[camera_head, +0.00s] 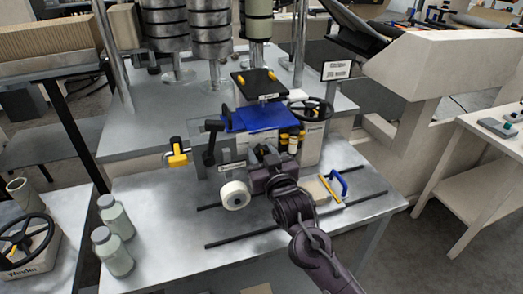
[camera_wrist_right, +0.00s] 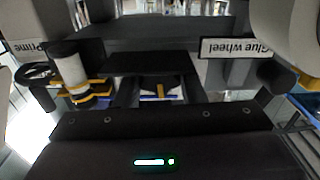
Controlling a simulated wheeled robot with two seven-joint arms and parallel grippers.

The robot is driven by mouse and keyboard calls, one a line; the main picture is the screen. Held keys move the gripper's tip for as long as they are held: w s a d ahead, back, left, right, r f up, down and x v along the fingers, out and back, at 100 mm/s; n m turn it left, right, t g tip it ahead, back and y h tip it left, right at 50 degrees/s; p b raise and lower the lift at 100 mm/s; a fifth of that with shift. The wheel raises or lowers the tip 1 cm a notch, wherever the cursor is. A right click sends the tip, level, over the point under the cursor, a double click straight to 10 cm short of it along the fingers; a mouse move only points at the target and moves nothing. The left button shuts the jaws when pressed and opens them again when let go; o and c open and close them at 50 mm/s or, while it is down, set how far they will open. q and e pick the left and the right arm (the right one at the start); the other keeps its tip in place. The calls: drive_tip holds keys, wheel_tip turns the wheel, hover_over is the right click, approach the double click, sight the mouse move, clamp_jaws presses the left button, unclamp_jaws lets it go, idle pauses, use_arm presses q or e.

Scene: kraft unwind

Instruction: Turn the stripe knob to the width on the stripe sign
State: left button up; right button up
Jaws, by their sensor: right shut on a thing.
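My right gripper (camera_head: 262,162) reaches in from the lower right to the front of the machine on the grey bench. It is shut on the stripe knob, which my gripper mostly hides in the head view. In the right wrist view a dark part with a yellow edge (camera_wrist_right: 160,88) shows between the dark fingers; its setting cannot be read. The stripe sign (camera_head: 337,71) is a white plate on a post behind the machine; its small text seems to read 370 mm. My left gripper is not in view.
A white roll (camera_head: 234,195) and a black lever (camera_head: 212,142) sit left of my gripper. A black handwheel (camera_head: 318,110) and yellow-banded cylinders (camera_head: 292,142) stand behind it. A blue-handled tool (camera_head: 338,184) lies to the right. Two bottles (camera_head: 113,248) stand at the lower left.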

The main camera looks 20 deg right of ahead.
drive_tip(key=shift+m, duration=0.5)
drive_tip(key=o, duration=1)
drive_tip(key=s+b, duration=0.1)
drive_tip(key=s, duration=0.6)
drive_tip(key=shift+s+d, duration=0.15)
drive_tip(key=shift+s, duration=0.25)
